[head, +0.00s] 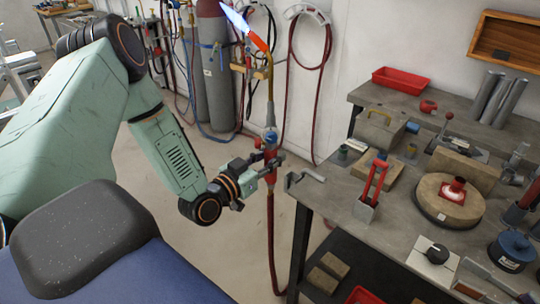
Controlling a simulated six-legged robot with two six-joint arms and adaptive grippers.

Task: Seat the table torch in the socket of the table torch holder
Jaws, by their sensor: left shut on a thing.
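My left gripper (262,172) is shut on the table torch (270,142), around its red lower body. The torch is nearly upright, with a brass tube rising to a glowing orange tip and a pale blue flame (235,18) pointing up and left. A red hose (271,245) hangs from its bottom. The torch is in the air, left of the bench. A small grey bracket (305,178) sticks out at the bench's left edge, just right of the gripper; it looks like the torch holder, but I cannot make out its socket. My right gripper is not in view.
The workbench (335,215) fills the right side. A red-pronged stand (367,210), a round block (447,205) and a toolbox (380,128) crowd it. Gas cylinders (215,70) and hung hoses (312,40) are behind the torch. The floor left of the bench is open.

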